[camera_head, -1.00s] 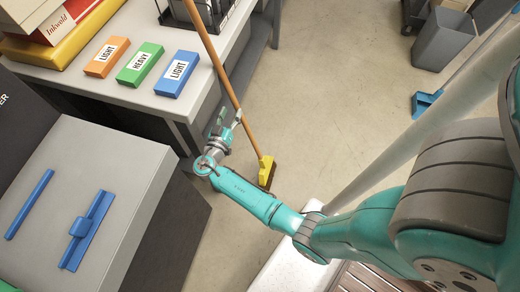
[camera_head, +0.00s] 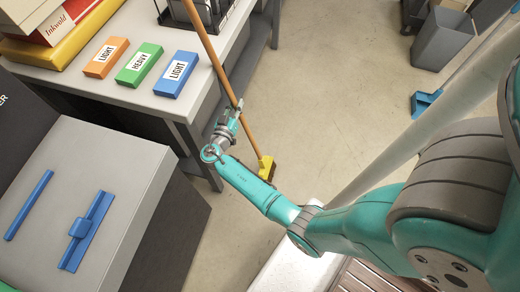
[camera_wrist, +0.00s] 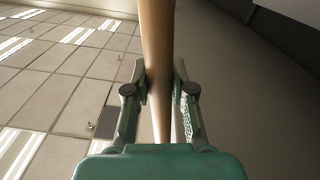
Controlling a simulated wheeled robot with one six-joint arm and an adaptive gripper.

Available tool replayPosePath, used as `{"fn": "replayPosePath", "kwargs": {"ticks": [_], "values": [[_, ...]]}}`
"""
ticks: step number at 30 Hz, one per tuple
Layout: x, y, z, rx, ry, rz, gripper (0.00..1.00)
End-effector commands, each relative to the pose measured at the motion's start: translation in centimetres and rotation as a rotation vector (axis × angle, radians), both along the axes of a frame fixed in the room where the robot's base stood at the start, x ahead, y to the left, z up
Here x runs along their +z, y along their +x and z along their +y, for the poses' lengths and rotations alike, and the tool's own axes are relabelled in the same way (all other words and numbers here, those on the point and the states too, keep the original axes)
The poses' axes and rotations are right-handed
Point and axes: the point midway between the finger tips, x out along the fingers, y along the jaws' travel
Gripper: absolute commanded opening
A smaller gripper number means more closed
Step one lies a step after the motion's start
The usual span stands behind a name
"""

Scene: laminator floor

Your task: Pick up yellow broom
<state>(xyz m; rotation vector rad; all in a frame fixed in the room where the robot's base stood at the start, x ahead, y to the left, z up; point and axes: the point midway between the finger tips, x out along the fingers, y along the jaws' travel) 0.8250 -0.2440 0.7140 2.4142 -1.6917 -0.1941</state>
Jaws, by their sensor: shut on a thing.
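The yellow broom has a long wooden handle (camera_head: 207,48) that leans up past the table edge, and a yellow head (camera_head: 265,166) with dark bristles on the floor. My gripper (camera_head: 236,108) is at the handle, roughly midway along what shows of it. In the wrist view the handle (camera_wrist: 156,60) runs between the two fingers of my gripper (camera_wrist: 160,105), which are closed around it. The handle's top end lies outside the head view.
A grey table (camera_head: 211,85) with orange, green and blue labelled blocks (camera_head: 177,74) stands at the left. A grey cabinet (camera_head: 90,165) with blue handles is nearer. A grey bin (camera_head: 443,40) and a blue dustpan (camera_head: 426,102) are at the right. The floor between is clear.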

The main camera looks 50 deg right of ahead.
Motion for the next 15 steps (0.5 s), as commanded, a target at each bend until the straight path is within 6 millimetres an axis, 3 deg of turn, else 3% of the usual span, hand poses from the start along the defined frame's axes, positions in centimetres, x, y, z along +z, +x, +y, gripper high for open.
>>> {"fn": "replayPosePath", "kwargs": {"ticks": [8,15], "values": [[0.3,0.1,0.0,0.000,-0.001,-0.002,0.00],[3.4,0.0,0.0,0.000,-0.002,-0.005,0.00]]}}
